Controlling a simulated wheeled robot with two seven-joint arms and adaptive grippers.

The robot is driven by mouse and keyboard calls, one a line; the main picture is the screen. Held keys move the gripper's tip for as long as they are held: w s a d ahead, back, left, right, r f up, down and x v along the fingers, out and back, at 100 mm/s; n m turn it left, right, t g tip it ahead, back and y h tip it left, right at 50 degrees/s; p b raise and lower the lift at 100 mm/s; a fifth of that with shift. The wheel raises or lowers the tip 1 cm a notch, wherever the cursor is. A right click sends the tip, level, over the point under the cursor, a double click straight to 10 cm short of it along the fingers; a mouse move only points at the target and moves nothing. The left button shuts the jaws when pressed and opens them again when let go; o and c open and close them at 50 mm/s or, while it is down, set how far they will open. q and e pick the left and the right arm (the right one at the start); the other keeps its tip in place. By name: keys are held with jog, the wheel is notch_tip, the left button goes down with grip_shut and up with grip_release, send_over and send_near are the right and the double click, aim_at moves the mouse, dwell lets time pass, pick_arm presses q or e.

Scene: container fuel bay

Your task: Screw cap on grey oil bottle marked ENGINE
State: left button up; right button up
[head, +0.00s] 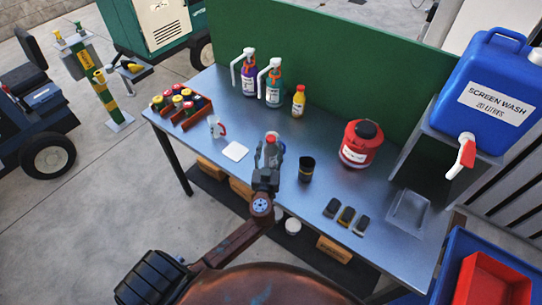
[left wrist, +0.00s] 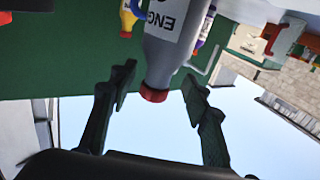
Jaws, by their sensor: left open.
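The grey oil bottle (head: 274,158) stands on the metal bench, partly hidden by my left gripper (head: 268,160). Its red cap (head: 271,138) shows on top. In the left wrist view, which is upside down, the bottle (left wrist: 172,55) has a white label reading "ENG", the rest cut off. The cap (left wrist: 153,95) is on the bottle's neck; I cannot tell how tightly it sits. My left gripper (left wrist: 158,88) is open, with one finger on each side of the cap and gaps between. My right gripper is in neither view.
A dark cup (head: 306,169) stands right of the bottle, and a white square (head: 235,151) and a mug (head: 217,127) left of it. A red can (head: 361,145) stands farther right. Spray bottles (head: 273,84) and a yellow bottle (head: 299,101) line the back by the green panel (head: 340,70).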

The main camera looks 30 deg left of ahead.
pick_arm(q)
jog(key=shift+x, duration=1.6)
jog(key=shift+c, duration=0.7)
grip_shut()
